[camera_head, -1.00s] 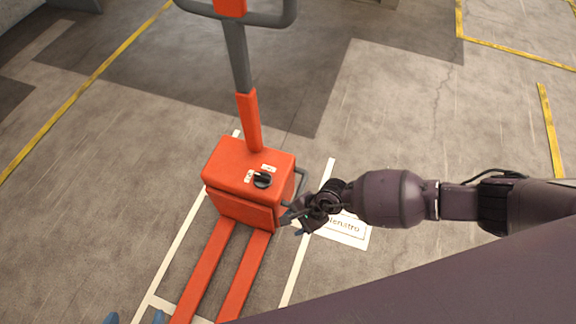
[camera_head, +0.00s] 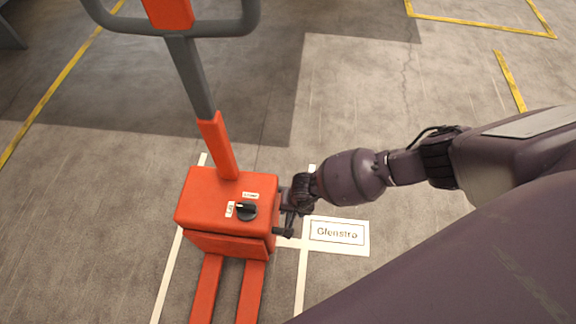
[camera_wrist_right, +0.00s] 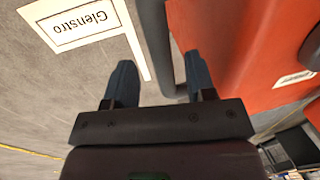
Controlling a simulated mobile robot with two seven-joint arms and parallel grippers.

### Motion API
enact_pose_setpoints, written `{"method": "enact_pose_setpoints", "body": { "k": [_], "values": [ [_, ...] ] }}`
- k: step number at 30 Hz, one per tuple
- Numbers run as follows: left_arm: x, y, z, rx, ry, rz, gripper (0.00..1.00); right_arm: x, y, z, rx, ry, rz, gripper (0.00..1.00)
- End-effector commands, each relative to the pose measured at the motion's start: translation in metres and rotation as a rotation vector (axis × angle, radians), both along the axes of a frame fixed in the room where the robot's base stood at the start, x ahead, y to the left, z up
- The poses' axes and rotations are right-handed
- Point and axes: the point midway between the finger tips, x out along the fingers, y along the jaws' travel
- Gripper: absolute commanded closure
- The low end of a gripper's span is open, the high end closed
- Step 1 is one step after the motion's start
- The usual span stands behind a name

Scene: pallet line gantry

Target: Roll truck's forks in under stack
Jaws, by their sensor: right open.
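The orange pallet truck (camera_head: 222,205) stands on the floor in the head view, with its grey-and-orange tiller (camera_head: 190,75) rising at the top. Its two orange forks (camera_head: 207,290) run toward the bottom edge, where their ends are cut off. My right gripper (camera_head: 287,222) is at the right side of the truck's body, by the side handle (camera_head: 283,232). In the right wrist view the open fingers (camera_wrist_right: 160,85) stand either side of a grey handle bar (camera_wrist_right: 154,35); contact cannot be told. The stack and my left gripper are out of view.
White floor lines (camera_head: 300,285) run along both sides of the truck. A white floor sign reading Glenstro (camera_head: 337,235) lies to its right. Yellow floor lines (camera_head: 510,80) mark the far right and left. The floor behind the truck is clear.

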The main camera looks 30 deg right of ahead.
Motion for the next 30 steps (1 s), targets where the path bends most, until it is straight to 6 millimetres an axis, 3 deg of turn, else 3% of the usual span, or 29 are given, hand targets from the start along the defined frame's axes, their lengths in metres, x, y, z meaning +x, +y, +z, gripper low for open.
{"method": "enact_pose_setpoints", "body": {
  "k": [1,6,18,27,30],
  "values": [
    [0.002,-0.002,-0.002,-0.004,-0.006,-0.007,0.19,-0.003,0.001,-0.012,-0.001,0.008,-0.001,0.49],
    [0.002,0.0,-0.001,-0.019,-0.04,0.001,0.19,0.001,0.003,-0.023,0.0,0.003,-0.001,0.49],
    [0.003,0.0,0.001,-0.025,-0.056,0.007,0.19,0.005,0.004,-0.024,0.001,-0.004,-0.001,0.51],
    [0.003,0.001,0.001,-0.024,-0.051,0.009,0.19,0.004,0.004,-0.024,0.001,-0.003,-0.001,0.97],
    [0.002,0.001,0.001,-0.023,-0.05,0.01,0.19,0.004,0.004,-0.024,0.001,-0.003,-0.001,1.0]
  ]
}}
